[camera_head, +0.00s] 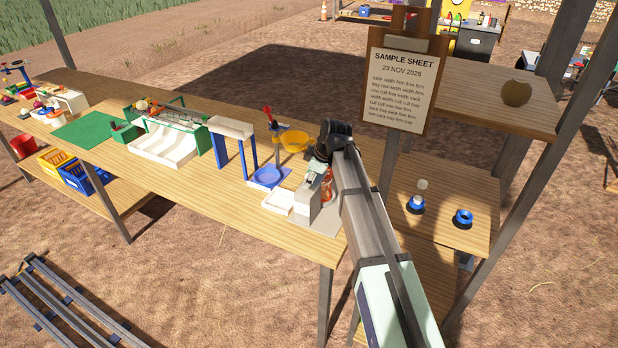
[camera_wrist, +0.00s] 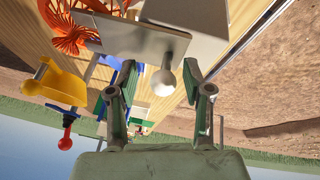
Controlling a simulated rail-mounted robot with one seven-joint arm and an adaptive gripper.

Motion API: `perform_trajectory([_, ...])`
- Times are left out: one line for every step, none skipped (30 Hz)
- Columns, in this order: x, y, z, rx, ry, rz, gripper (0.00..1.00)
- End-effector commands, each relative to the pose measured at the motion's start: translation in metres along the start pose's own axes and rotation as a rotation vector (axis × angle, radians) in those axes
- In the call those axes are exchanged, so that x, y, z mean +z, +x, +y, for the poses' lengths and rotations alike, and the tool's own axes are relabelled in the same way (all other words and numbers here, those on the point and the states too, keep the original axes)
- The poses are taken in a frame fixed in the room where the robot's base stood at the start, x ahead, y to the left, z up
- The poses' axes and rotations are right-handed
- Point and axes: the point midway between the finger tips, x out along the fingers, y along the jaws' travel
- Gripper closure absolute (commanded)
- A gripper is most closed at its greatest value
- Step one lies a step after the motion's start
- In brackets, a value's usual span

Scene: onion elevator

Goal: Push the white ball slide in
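A pale ball knob (camera_wrist: 163,82) on a short stem sticks out from a light grey plate (camera_wrist: 140,42) in the wrist view. My gripper (camera_wrist: 159,72) is open, with one finger on each side of the knob. I see gaps between the knob and both fingers. How far the slide sticks out is hard to tell.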

Motion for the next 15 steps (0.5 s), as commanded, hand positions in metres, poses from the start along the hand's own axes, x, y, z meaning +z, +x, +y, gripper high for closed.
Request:
perform_trajectory([0.0000, 0.0000, -0.0001, 0.000, 0.000, 0.000, 0.45])
perform_trajectory([0.0000, -0.0001, -0.0001, 0.000, 0.000, 0.000, 0.45])
perform_trajectory([0.0000, -0.0001, -0.0003, -0.001, 0.000, 0.000, 0.45])
perform_trajectory([0.0000, -0.0001, -0.0003, -0.001, 0.000, 0.000, 0.45])
perform_trajectory([0.0000, -0.0001, -0.0004, -0.001, 0.000, 0.000, 0.45])
perform_trajectory([0.0000, -0.0001, -0.0004, -0.001, 0.000, 0.000, 0.45])
perform_trajectory([0.0000, -0.0002, -0.0005, -0.001, 0.000, 0.000, 0.45])
perform_trajectory([0.0000, -0.0002, -0.0006, -0.001, 0.000, 0.000, 0.45])
perform_trajectory([0.0000, -0.0002, -0.0006, -0.001, 0.000, 0.000, 0.45])
perform_trajectory([-0.0001, -0.0002, -0.0006, -0.001, 0.000, 0.000, 0.45])
perform_trajectory([-0.0001, -0.0002, -0.0007, -0.001, 0.000, 0.000, 0.45])
perform_trajectory([-0.0001, -0.0003, -0.0007, -0.001, 0.000, 0.000, 0.45])
perform_trajectory([-0.0001, -0.0003, -0.0007, -0.001, 0.000, 0.000, 0.45])
perform_trajectory([-0.0002, -0.0006, -0.0006, -0.001, 0.000, 0.000, 0.45])
perform_trajectory([-0.0005, -0.0012, -0.0005, -0.001, 0.000, 0.000, 0.45])
